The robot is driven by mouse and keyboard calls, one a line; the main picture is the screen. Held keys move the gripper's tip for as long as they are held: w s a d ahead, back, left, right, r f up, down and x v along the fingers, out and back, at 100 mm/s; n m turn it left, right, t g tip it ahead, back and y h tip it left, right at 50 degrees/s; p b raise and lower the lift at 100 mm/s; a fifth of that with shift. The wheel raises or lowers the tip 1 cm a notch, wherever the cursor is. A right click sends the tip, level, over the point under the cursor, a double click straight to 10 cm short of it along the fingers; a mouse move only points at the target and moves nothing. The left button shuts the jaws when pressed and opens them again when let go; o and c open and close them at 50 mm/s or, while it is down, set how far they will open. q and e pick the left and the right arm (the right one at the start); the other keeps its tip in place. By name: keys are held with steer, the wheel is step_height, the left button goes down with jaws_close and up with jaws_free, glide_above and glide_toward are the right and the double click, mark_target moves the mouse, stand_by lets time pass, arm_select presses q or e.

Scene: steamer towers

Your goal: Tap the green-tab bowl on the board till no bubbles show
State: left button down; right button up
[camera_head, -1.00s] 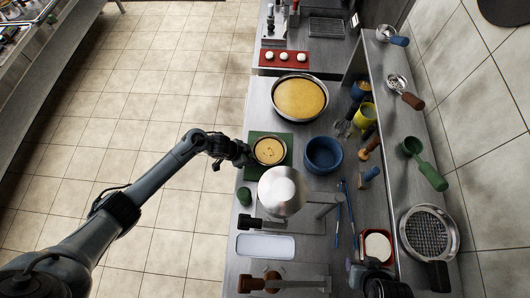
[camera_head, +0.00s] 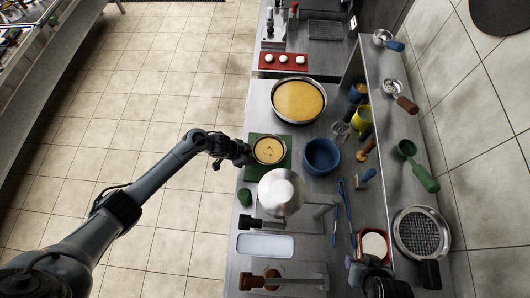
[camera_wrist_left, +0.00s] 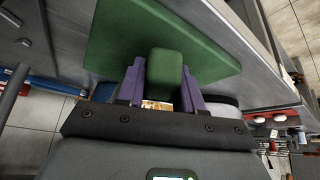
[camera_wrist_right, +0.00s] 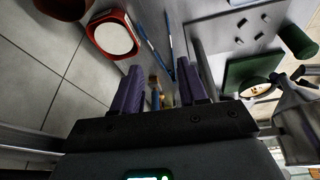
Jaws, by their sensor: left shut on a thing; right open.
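The green-tab bowl (camera_head: 270,150) is a small round bowl of yellow batter over the green board (camera_head: 283,171). A few small dark specks show on the batter. I cannot tell whether the bowl touches the board or is just above it. My left gripper (camera_head: 244,153) is at the bowl's left side. In the left wrist view its purple fingers (camera_wrist_left: 162,88) are shut on the green tab (camera_wrist_left: 164,70), with the board (camera_wrist_left: 215,55) behind. My right gripper (camera_wrist_right: 160,88) is open and empty in the right wrist view.
A large pan of yellow batter (camera_head: 299,101) stands behind the board. A blue bowl (camera_head: 322,156) is to its right. A shiny domed metal thing (camera_head: 282,191) stands in front. A white tray (camera_head: 265,246) and a red-rimmed container (camera_head: 374,245) are nearer.

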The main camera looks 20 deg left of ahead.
arm_select(q)
steer(key=shift+f, duration=0.15)
stand_by(0.4)
steer(key=shift+f+b, duration=0.7)
steer(key=shift+f, duration=0.25)
steer(key=shift+r+p, duration=0.7)
steer(key=shift+p, duration=0.1)
steer(key=shift+r+p, duration=0.45)
steer(key=shift+p, duration=0.15)
steer(key=shift+f, duration=0.1)
